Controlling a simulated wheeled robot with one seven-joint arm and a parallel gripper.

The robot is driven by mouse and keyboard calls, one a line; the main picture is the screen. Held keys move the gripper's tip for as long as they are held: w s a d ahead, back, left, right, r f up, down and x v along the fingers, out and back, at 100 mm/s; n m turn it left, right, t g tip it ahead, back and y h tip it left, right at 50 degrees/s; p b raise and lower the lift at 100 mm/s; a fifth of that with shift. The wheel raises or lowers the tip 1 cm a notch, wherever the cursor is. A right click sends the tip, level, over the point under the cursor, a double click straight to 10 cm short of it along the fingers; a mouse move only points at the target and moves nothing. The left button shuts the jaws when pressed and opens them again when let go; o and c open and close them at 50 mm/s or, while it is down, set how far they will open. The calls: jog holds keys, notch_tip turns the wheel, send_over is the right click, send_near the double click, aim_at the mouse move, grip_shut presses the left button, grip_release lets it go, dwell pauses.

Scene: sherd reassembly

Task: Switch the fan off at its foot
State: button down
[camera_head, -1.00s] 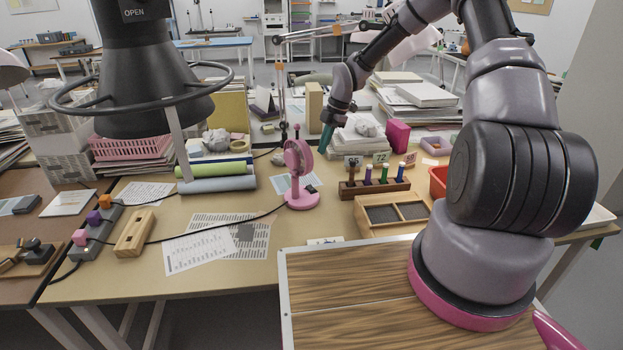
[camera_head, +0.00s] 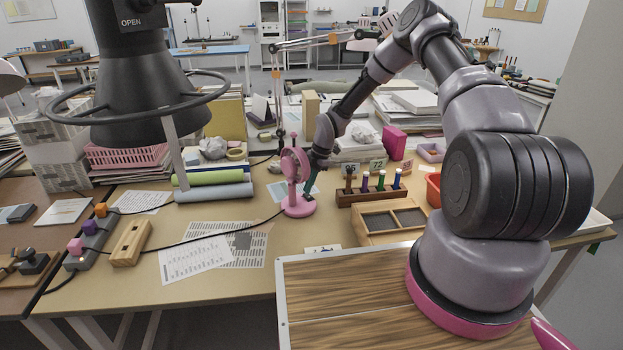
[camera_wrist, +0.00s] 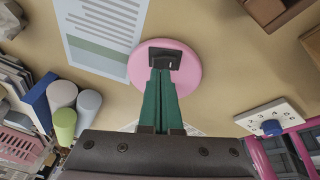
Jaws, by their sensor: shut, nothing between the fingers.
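The pink fan (camera_head: 296,166) stands upright on the table on its round foot (camera_head: 299,209). In the wrist view the foot (camera_wrist: 193,73) is seen from above, with a black rocker switch (camera_wrist: 172,56) on it. My gripper (camera_head: 308,196) is beside the fan's stem, pointing down at the foot. Its green fingers (camera_wrist: 162,72) are shut with nothing between them. Their tips lie at the near edge of the switch and hide part of it. I cannot tell whether they touch it, or which way the rocker is set.
A black cable (camera_head: 185,237) runs from the fan to a grey power strip (camera_head: 88,247). Printed sheets (camera_head: 196,257) lie in front.

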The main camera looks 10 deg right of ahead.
jog(key=shift+w+f, duration=0.1)
jog(key=shift+f, duration=0.1)
jog(key=shift+w+a+f, duration=0.2)
jog(key=shift+f, duration=0.05)
jog(key=shift+w+a+f+g+h, duration=0.2)
jog(key=shift+g+h, duration=0.2)
jog(key=shift+g, duration=0.4)
jog(key=shift+s+d, duration=0.15)
jog(key=shift+d, duration=0.05)
